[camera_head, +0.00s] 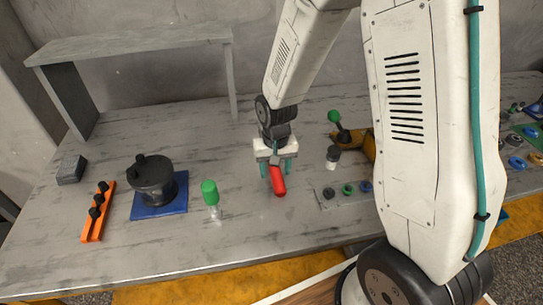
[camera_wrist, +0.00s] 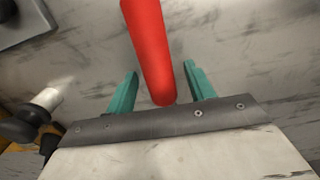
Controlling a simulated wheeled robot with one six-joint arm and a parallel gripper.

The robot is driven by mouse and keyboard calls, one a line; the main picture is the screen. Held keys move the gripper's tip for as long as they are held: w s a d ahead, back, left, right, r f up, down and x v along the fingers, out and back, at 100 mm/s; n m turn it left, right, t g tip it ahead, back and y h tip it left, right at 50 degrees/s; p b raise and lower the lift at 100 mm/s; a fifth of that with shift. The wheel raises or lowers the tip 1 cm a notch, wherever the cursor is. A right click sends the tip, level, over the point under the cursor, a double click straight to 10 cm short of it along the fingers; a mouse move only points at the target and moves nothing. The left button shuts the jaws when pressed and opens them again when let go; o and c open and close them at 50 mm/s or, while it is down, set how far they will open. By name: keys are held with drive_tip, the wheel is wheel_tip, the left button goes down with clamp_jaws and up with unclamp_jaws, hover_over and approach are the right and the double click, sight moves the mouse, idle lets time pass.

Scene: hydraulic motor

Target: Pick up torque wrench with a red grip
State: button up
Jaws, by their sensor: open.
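The torque wrench's red grip (camera_head: 278,180) shows in the head view on the middle of the grey table. The rest of the wrench is hidden behind my gripper. My gripper (camera_head: 277,175) is open and points down over it. In the wrist view the red grip (camera_wrist: 151,50) runs from the top edge down between the two teal fingers of my gripper (camera_wrist: 162,80). There is a gap on each side of the grip, and neither finger appears to touch it. I cannot tell the exact height of the fingers above the table.
Left of my gripper stand a green-capped tool (camera_head: 210,193), a dark motor part (camera_head: 152,180) on a blue plate (camera_head: 160,208) and an orange rack (camera_head: 98,212). To the right are a grey plate with knobs (camera_head: 330,201) and a dark-capped cylinder (camera_head: 333,156). A grey shelf (camera_head: 130,43) stands behind.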

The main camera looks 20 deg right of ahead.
clamp_jaws()
drive_tip(key=shift+r, duration=0.1)
